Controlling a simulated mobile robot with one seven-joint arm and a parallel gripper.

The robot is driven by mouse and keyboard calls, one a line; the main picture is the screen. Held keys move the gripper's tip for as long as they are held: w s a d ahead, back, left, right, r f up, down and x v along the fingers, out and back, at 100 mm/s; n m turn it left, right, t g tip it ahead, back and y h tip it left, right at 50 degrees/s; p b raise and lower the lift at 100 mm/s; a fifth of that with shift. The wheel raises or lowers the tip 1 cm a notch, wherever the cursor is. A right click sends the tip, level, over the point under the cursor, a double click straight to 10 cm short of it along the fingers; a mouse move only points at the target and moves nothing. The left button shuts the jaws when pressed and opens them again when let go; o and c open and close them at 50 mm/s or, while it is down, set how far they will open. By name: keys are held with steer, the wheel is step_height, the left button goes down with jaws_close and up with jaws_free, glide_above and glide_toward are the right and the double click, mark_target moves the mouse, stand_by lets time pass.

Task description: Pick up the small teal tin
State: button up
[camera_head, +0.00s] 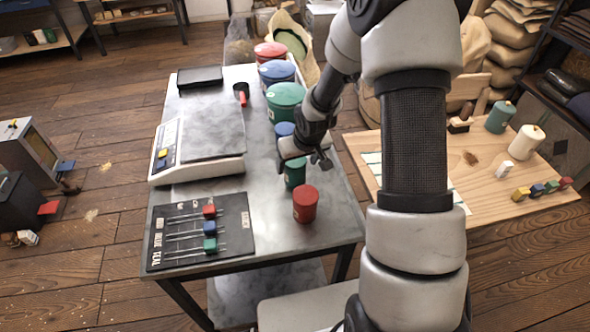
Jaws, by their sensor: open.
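The small teal tin (294,178) stands on the metal table between a small red tin (305,206) in front and a small blue tin (284,130) behind. It looks dark green, and its top is partly hidden by my gripper. My gripper (306,161) is open, just above and around the teal tin's upper part in the picture. I cannot tell whether the fingers touch it. A larger teal tin (285,100) stands farther back in the same row.
A larger blue tin (277,72) and a larger red tin (269,51) stand at the back. A white scale (197,172) and a dark slider board (200,233) fill the table's left side. A wooden table (480,160) with spools and blocks stands at right.

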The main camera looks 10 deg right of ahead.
steer(key=x, duration=0.4)
steer(key=shift+s+a, duration=0.1)
steer(key=shift+s, duration=0.05)
steer(key=c, duration=1.2)
